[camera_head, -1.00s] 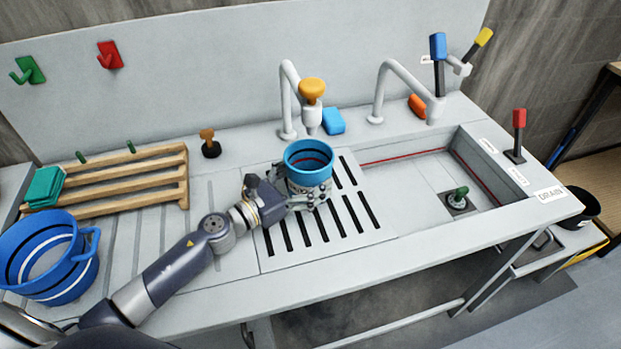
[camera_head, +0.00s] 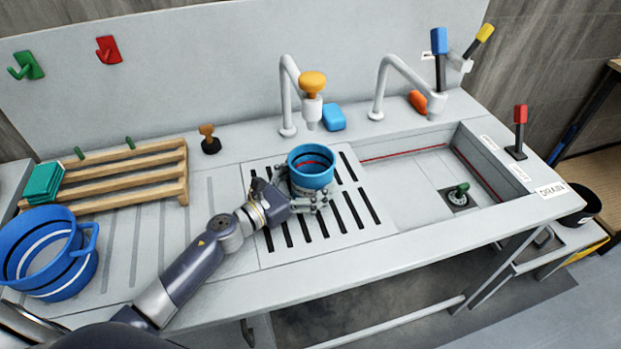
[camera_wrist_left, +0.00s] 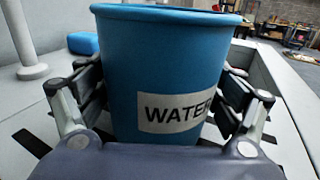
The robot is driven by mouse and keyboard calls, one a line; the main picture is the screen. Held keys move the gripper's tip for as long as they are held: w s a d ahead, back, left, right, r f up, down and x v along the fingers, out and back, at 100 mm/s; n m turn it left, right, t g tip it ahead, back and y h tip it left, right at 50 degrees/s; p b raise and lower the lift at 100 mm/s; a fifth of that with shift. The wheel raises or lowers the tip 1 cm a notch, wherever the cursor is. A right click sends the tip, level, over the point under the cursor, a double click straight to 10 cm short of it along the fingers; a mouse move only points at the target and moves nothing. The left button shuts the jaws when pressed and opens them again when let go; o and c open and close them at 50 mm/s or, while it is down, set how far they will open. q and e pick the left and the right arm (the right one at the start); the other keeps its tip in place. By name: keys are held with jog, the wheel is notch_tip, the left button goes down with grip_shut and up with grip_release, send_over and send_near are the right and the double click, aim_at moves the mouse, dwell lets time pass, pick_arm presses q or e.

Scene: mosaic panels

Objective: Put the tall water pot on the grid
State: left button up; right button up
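The tall water pot is a blue cup-like pot (camera_head: 311,164) with a white label. The fingers appear to be closed on the pot's sides. The pot is over the slotted grid (camera_head: 350,215) in the counter; whether its base touches the grid is hidden. My right gripper is not in view.
Two white taps stand behind, one with an orange knob (camera_head: 313,82). A blue sponge (camera_head: 334,118) lies behind the grid. The sink basin (camera_head: 415,185) is at the right. A wooden rack (camera_head: 120,175) and a large blue bucket (camera_head: 45,255) are at the left.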

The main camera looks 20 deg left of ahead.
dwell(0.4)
pick_arm(q)
jog(key=shift+r, duration=0.15)
jog(key=shift+s+a, duration=0.15)
jog(key=shift+s, duration=0.05)
jog(key=b+v, duration=0.3)
jog(key=v, duration=0.7)
jog(key=shift+s+a, duration=0.2)
jog(key=shift+s, duration=0.1)
jog(key=shift+s+a, duration=0.2)
jog(key=shift+s, duration=0.15)
